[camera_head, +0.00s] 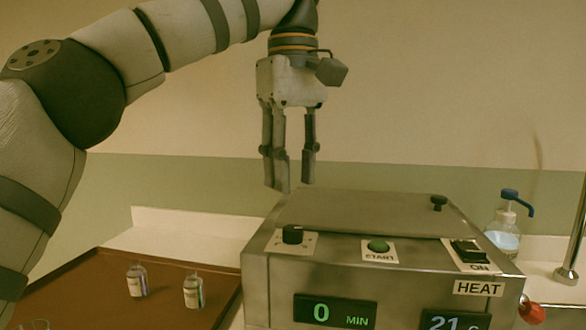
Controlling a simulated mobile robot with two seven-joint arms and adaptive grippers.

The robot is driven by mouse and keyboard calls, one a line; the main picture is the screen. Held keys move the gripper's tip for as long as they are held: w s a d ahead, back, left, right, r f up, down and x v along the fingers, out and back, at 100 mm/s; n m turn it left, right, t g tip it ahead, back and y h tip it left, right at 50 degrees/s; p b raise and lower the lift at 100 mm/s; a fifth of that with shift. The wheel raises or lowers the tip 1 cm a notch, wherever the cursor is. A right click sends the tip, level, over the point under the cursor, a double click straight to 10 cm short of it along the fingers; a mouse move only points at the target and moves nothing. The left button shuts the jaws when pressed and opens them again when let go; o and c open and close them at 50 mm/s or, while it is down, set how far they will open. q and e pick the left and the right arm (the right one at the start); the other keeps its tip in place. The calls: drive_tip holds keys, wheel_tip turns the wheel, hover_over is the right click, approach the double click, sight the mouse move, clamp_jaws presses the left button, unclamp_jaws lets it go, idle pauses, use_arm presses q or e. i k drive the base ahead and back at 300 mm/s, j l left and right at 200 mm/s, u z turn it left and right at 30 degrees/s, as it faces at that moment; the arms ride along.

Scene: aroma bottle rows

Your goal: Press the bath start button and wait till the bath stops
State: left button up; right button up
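The metal bath (345,212) stands at centre right. Its green round START button (378,246) is on the sloped front panel. The time display (335,312) reads 0 MIN in green. The temperature display (455,322) shows about 21 C and is cut off by the lower edge. My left gripper (295,172) points down above the back left of the bath, apart from the button. A narrow gap shows between its fingers and nothing is in it. My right gripper is not in view.
A black knob (292,235) and a black ON switch (468,251) flank the button. Two small bottles (136,281) (193,291) stand on a brown tray (75,295) at left. A pump bottle (505,232) and a metal pipe (577,235) are at right.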

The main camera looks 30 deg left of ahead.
sight(377, 244)
drive_tip(key=k, duration=1.5)
